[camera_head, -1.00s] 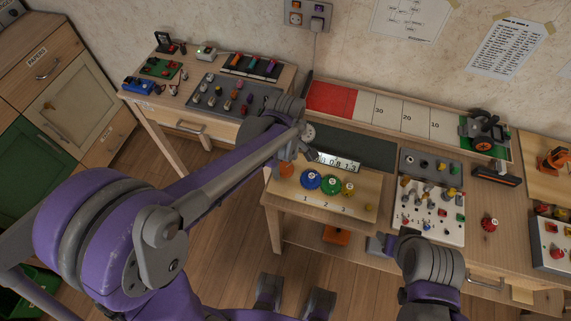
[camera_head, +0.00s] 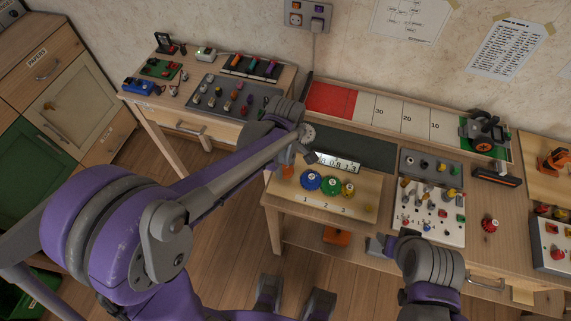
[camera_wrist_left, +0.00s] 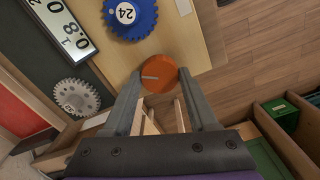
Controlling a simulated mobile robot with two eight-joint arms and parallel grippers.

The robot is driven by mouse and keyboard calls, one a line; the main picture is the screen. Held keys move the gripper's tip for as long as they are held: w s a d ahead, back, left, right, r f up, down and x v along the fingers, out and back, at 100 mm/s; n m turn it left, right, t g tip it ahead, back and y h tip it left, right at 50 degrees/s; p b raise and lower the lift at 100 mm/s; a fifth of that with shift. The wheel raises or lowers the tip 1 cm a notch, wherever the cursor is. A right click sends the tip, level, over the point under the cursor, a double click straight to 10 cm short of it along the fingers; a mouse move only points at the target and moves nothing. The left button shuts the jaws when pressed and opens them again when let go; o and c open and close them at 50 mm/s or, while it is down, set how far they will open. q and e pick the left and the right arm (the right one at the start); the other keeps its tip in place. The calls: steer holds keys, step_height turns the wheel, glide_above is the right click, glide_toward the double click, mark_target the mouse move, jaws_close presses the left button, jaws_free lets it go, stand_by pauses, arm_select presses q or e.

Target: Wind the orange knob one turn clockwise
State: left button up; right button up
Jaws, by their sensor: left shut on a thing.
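The orange knob (camera_wrist_left: 160,74) is a round disc with a pale line on its face, at the upper middle of the left wrist view. My left gripper (camera_wrist_left: 164,93) is shut on it, with one finger at each side of its rim. In the head view the knob (camera_head: 287,172) shows partly, at the left end of the gear board, under my left gripper (camera_head: 294,160). The pale line points to the left in the wrist view. My right gripper (camera_head: 380,246) is low in the head view, away from the knob; its jaws are not clear.
A blue gear (camera_wrist_left: 130,16) marked 24 sits close beside the knob. Green (camera_head: 330,185) and yellow (camera_head: 348,190) gears follow to the right. A white number display (camera_head: 338,162) and a pale gear (camera_wrist_left: 76,97) lie behind.

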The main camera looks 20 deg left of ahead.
mark_target(286, 168)
arm_select(q)
steer(key=shift+m, duration=0.4)
steer(key=m+b, duration=0.1)
steer(key=m, duration=1)
steer(key=shift+b, duration=0.35)
steer(key=o, duration=1.4)
step_height(286, 168, up, 11)
steer(key=shift+f+p, duration=0.1)
steer(key=shift+p, duration=0.5)
